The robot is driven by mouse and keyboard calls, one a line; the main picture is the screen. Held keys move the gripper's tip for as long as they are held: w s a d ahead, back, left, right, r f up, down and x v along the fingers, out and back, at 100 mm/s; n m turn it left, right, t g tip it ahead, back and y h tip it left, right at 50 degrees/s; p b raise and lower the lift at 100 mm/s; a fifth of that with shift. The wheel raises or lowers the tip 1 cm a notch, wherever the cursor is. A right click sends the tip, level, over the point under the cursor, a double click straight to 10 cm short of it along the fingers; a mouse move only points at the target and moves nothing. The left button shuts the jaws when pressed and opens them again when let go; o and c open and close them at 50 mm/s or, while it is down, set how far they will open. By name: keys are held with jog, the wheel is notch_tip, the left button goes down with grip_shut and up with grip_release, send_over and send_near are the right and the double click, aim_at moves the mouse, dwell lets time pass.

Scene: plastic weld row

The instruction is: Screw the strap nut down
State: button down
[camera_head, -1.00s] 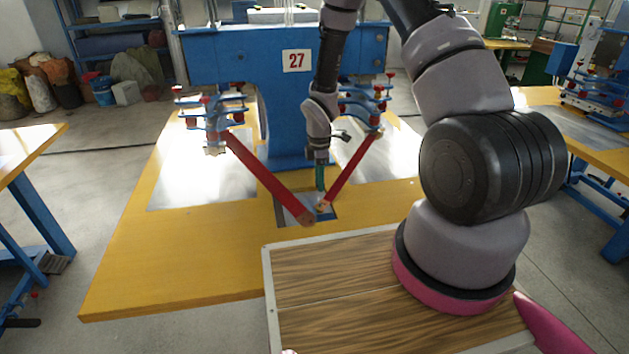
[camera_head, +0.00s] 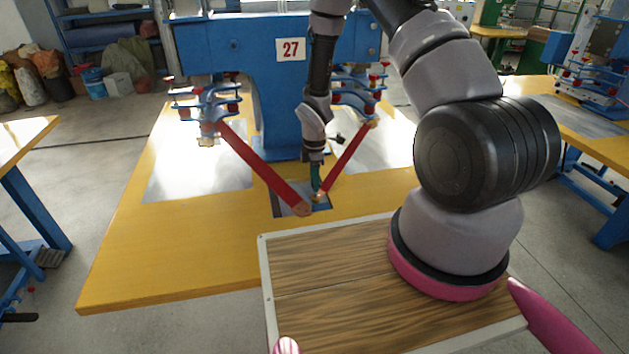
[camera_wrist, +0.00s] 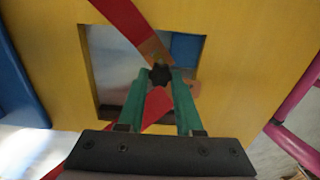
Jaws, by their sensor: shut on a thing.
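The strap nut is a small dark star-shaped knob (camera_wrist: 160,74) in the wrist view, over the square opening in the yellow table. My gripper (camera_wrist: 159,80) has green fingers, and their tips are shut on the nut from both sides. Two red straps meet there: one (camera_wrist: 122,18) comes in from the top, the other (camera_wrist: 157,104) runs between my fingers. In the head view, my gripper (camera_head: 315,192) points down at the strap ends, and the left strap (camera_head: 258,168) and right strap (camera_head: 348,156) slope down to it. The nut is too small to make out there.
The blue machine marked 27 (camera_head: 250,60) stands behind, with clamp arms on both sides. The yellow table (camera_head: 150,255) lies under my gripper. My wood-patterned deck is in front. Other benches stand left (camera_head: 22,135) and right (camera_head: 580,140).

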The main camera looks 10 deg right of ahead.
jog(key=shift+f, duration=0.15)
dwell(0.7)
jog(key=shift+f, duration=0.5)
jog(key=shift+f, duration=0.85)
dwell(1.2)
